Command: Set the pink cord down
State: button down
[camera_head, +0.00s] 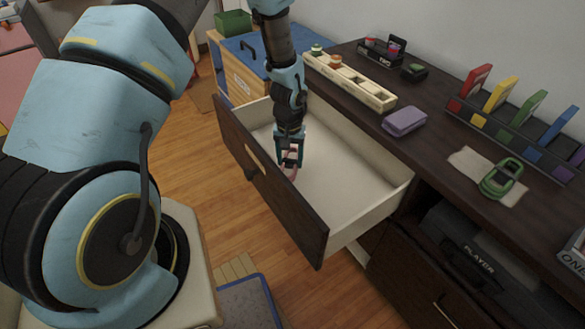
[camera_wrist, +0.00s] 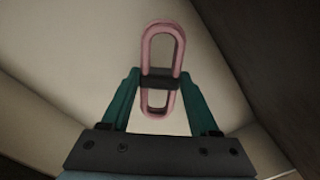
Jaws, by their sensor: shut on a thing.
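The pink cord (camera_wrist: 160,40) is a looped bundle with a dark band around its middle. My gripper (camera_wrist: 159,82) is shut on it at the band, as the wrist view shows. In the head view my gripper (camera_head: 289,160) points down inside the open drawer (camera_head: 352,190), close to its front panel. A bit of the pink cord (camera_head: 291,175) shows below the fingers. I cannot tell whether the cord touches the drawer floor.
The drawer is otherwise empty, with bare floor to the right of my gripper. On the dresser top are a purple case (camera_head: 404,121), a green coiled cord (camera_head: 502,178) on a cloth, a compartment tray (camera_head: 350,80) and a rack of coloured upright items (camera_head: 515,125).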

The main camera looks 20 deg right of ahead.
aim_at(290, 169)
jog(key=shift+f, duration=2.25)
jog(key=shift+f, duration=0.2)
jog(key=shift+c, duration=0.7)
grip_release()
jog(key=shift+r, duration=0.1)
notch_tip(290, 169, up, 12)
jog(key=shift+r+b, duration=0.15)
jog(key=shift+b, duration=0.3)
